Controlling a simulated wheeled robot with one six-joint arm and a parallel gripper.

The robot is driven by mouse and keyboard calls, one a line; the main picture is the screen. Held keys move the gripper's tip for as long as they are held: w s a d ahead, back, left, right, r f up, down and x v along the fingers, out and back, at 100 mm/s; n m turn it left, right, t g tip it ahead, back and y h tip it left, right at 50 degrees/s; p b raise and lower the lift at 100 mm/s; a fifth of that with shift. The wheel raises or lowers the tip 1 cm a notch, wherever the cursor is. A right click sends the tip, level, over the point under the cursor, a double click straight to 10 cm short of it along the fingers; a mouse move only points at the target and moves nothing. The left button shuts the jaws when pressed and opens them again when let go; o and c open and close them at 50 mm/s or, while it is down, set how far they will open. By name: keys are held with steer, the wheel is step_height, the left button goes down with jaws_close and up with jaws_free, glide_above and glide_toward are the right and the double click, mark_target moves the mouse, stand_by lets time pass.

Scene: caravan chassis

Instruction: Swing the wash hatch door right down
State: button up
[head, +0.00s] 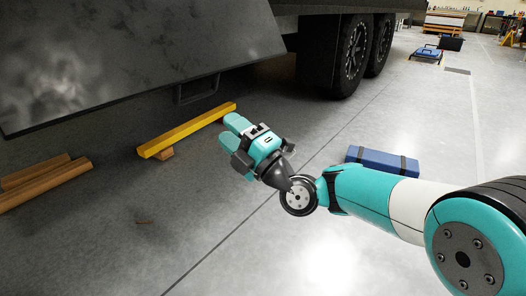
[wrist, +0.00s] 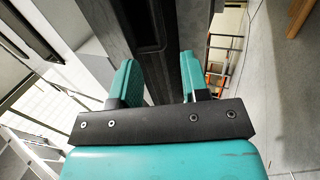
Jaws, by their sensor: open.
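A large dark, glossy panel (head: 130,55) fills the upper left of the head view and looks like the wash hatch door. It is tilted, with its lower edge clear of the floor. A dark handle-like bracket (head: 197,91) shows just under that edge; I cannot tell what it is fixed to. My gripper (head: 232,133) is in front of and below the panel, apart from it in the head view. In the wrist view my gripper (wrist: 157,82) is open, its teal fingers apart. A dark slotted bar (wrist: 147,25) shows between and beyond them; contact cannot be told.
A yellow beam (head: 187,130) lies on the floor behind my gripper. Wooden beams (head: 42,182) lie at the left. A blue case (head: 382,161) stands on the floor beyond my arm. Dark wheels (head: 352,55) are at the back. The floor at lower left is mostly clear.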

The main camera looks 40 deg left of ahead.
steer(key=b+v, duration=0.1)
steer(key=v, duration=0.7)
steer(key=shift+d+f, duration=0.2)
